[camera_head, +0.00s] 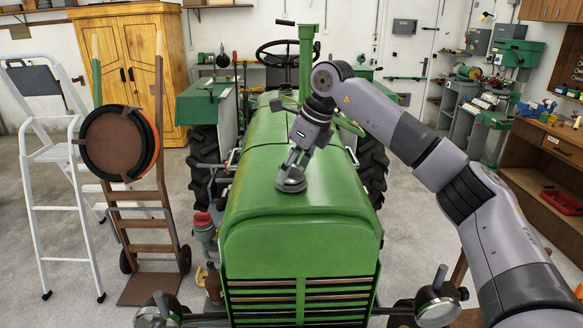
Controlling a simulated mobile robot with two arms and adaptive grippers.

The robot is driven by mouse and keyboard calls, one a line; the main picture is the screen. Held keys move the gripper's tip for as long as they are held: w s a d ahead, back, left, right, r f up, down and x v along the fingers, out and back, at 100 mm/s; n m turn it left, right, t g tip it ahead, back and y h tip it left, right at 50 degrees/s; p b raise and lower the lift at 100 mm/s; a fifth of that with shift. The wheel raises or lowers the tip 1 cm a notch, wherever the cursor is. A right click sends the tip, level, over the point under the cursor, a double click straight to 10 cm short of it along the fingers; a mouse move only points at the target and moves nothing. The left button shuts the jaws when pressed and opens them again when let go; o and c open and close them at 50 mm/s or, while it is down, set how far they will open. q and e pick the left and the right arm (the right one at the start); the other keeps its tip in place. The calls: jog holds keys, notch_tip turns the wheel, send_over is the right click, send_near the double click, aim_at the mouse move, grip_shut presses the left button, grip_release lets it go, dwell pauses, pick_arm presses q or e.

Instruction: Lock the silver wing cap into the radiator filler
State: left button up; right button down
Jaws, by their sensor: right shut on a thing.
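My right gripper (293,166) reaches in from the right over the green tractor hood (290,210). It points down and is shut on the silver wing cap (291,184). The cap is a round, flat, grey metal piece at or just above the hood's top, near its front end. I cannot tell whether it touches the hood. The radiator filler is hidden under the cap and gripper. My left gripper is not in view.
A steering wheel (287,53) and an upright green exhaust pipe (306,60) stand behind the hood. A hand truck (150,236) and a white stepladder (58,209) stand at the left. A workbench (555,143) is at the right. Grey floor is open on both sides.

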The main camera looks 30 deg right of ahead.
jog(key=n, duration=0.2)
jog(key=n+g+y, duration=0.1)
jog(key=n, duration=0.1)
jog(key=shift+f+n+g, duration=0.1)
jog(key=shift+n+g, duration=0.2)
jog(key=shift+n, duration=0.1)
jog(key=c, duration=0.5)
grip_release()
jog(key=v, duration=1.2)
jog(key=shift+d, duration=0.15)
jog(key=shift+f, duration=0.1)
